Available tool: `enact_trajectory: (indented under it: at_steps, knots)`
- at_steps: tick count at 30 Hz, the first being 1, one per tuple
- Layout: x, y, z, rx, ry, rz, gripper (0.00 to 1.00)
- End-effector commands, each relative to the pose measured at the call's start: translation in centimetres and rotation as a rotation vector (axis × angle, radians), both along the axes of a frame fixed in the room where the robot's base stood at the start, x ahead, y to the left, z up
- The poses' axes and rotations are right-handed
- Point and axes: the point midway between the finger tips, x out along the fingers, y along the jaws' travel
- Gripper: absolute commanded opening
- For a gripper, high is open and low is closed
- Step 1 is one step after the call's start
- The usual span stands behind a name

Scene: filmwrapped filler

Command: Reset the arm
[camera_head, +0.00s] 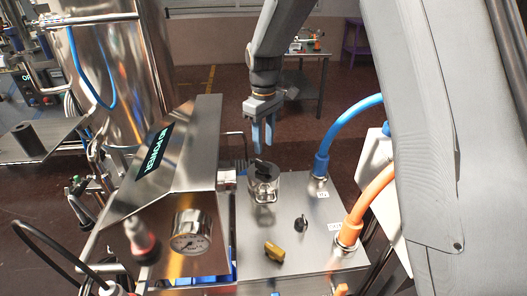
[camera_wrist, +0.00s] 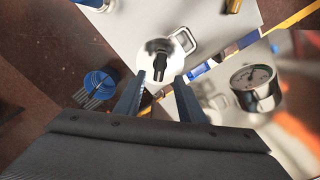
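My gripper (camera_head: 263,136) hangs from my dark grey arm, pointing down, with its blue fingers just above a round metal fitting (camera_head: 263,186) on the machine's top panel. In the wrist view my gripper (camera_wrist: 157,92) shows its two blue fingers spread apart on either side of the same fitting (camera_wrist: 175,46). Nothing is seen between the fingers. A black knob-like piece (camera_wrist: 159,68) stands in the middle of the fitting. The fingers seem apart from it, though the exact gap is hard to judge.
A sloped metal housing (camera_head: 178,150) and a pressure gauge (camera_head: 190,232) stand left. A steel tank (camera_head: 110,75) is behind.

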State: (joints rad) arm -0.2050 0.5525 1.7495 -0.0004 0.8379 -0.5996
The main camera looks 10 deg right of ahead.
Motion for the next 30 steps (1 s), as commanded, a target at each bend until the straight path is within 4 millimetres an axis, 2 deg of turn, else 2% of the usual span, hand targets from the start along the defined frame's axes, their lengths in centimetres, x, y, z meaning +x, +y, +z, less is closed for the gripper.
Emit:
enact_trajectory:
  at_steps: [4,14,17,20,23,27,30]
  knots:
    - [0.0,0.0,0.6,0.0,0.0,0.0,0.36]
    - [0.0,0.0,0.6,0.0,0.0,0.0,0.36]
    - [-1.0,-0.8,0.8,0.0,-0.003,-0.035,0.36]
    - [-3.3,-2.6,1.0,0.002,-0.008,-0.117,0.36]
    - [-7.0,-4.9,1.1,0.004,-0.015,-0.24,0.36]
    - [-13.8,-8.4,1.0,0.01,-0.03,-0.451,0.36]
    - [-18.5,-10.2,0.5,0.016,-0.039,-0.591,0.36]
